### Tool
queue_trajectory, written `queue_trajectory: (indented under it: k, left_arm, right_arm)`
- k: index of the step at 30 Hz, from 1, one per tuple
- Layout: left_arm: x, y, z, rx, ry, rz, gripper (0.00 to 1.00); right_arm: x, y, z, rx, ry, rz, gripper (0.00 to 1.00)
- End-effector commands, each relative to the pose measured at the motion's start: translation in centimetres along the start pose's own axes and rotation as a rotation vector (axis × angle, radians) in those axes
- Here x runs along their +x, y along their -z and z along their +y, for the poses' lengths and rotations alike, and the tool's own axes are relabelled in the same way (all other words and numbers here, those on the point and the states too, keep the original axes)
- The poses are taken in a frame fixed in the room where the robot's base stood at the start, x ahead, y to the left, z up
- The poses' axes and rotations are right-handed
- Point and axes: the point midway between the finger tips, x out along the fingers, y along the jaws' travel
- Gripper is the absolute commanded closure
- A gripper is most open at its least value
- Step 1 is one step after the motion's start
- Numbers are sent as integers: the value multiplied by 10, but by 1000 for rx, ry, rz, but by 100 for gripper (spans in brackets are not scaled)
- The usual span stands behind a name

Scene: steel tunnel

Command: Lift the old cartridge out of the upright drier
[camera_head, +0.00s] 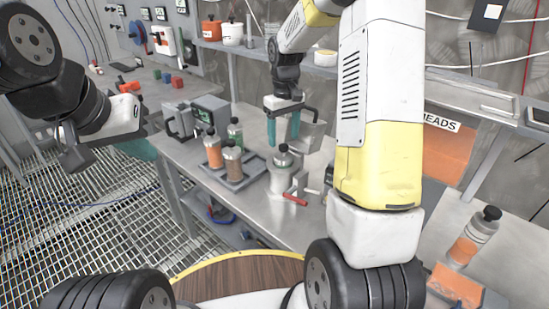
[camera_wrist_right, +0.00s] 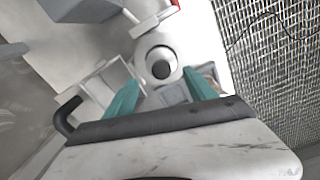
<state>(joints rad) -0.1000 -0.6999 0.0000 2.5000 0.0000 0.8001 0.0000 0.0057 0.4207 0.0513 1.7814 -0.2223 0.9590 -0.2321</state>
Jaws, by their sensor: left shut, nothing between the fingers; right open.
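The upright drier (camera_head: 281,182) is a pale metal cylinder on the bench, with red-handled fittings at its side. The old cartridge's grey top with a black knob (camera_head: 283,149) stands out of it; its lower part is hidden inside. In the right wrist view the black knob (camera_wrist_right: 161,69) lies between the teal fingertips. My right gripper (camera_head: 283,136) is open, pointing down just above the cartridge; I see no contact. It also shows in the right wrist view (camera_wrist_right: 160,84). My left gripper (camera_head: 141,148) is shut and empty, off the bench's left side.
A grey device (camera_head: 210,112) stands behind.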

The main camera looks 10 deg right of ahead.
Motion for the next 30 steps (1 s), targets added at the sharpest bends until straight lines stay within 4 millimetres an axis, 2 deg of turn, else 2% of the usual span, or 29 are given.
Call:
queue_trajectory:
  k: [15, 23, 25, 30]
  left_arm:
    - [0, 0, 0, 0, 0, 0, 100]
    - [0, 0, 0, 0, 0, 0, 100]
    - [0, 0, 0, 0, 0, 0, 100]
    - [0, 0, 0, 0, 0, 0, 100]
  right_arm:
    - [65, -10, -4, 1, 1, -1, 36]
    - [69, -10, -4, 2, 0, 1, 36]
    - [69, -10, -4, 2, 0, 1, 43]
    - [69, -10, -4, 2, 0, 1, 77]
